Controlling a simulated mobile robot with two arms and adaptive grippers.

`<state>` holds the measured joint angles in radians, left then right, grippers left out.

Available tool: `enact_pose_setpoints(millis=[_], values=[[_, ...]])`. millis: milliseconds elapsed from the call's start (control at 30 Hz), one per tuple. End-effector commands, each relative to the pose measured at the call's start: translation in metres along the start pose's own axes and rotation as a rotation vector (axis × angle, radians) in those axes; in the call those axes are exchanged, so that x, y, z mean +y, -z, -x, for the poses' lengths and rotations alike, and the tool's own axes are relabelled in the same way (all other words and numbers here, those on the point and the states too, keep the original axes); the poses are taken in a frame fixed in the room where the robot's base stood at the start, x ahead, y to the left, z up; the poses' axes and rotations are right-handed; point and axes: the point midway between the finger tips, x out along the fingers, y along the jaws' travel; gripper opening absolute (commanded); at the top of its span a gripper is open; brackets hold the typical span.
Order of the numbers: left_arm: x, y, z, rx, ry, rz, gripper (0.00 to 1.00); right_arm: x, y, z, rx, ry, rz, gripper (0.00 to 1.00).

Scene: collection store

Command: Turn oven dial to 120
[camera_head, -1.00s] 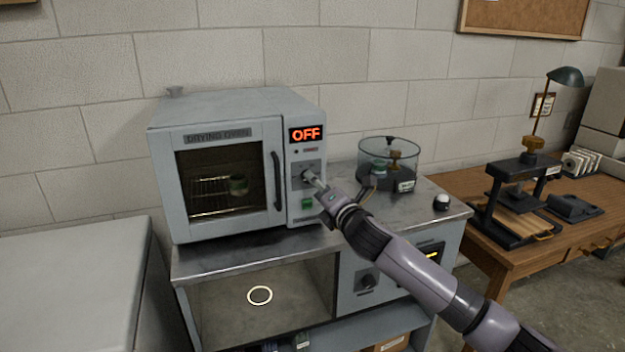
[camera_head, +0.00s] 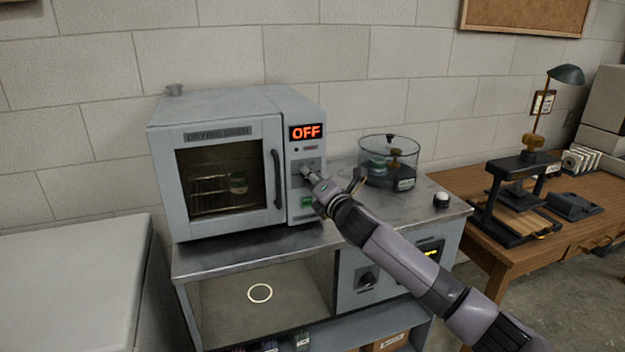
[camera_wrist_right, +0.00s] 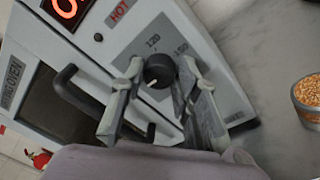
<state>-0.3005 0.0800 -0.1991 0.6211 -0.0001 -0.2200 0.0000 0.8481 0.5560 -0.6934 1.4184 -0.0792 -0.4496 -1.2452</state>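The grey drying oven (camera_head: 215,125) stands on a metal-topped bench, its display (camera_head: 305,132) reading OFF in red. Its round black dial (camera_wrist_right: 158,70) shows in the right wrist view, with a pale mark toward the picture's lower left. The labels 120 and 150 are on the panel beyond it. My right gripper (camera_wrist_right: 161,68) has one finger on each side of the dial; small gaps seem to show, so it looks open around it. In the head view my right gripper (camera_head: 311,179) covers most of the dial. My left gripper is not in view.
A green switch (camera_head: 307,201) sits below the dial, and the door handle (camera_head: 277,180) is just left. A round glass vessel (camera_head: 388,160) stands right of the oven near my arm. A bowl of orange granules (camera_wrist_right: 308,95) shows in the wrist view.

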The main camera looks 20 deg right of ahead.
Motion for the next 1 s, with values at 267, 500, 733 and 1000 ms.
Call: enact_pose_setpoints(millis=[267,500,733,1000], values=[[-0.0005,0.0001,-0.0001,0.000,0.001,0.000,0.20,-0.0004,0.0000,0.0001,0.000,0.001,0.000,0.08],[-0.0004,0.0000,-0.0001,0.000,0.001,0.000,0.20,-0.0007,0.0001,0.0002,0.000,0.001,-0.001,0.00],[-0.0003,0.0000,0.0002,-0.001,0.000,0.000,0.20,-0.0014,0.0011,0.0002,-0.001,-0.001,-0.047,0.00],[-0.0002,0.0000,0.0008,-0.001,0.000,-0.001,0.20,-0.0019,0.0020,0.0002,-0.010,-0.015,-0.219,0.00]])
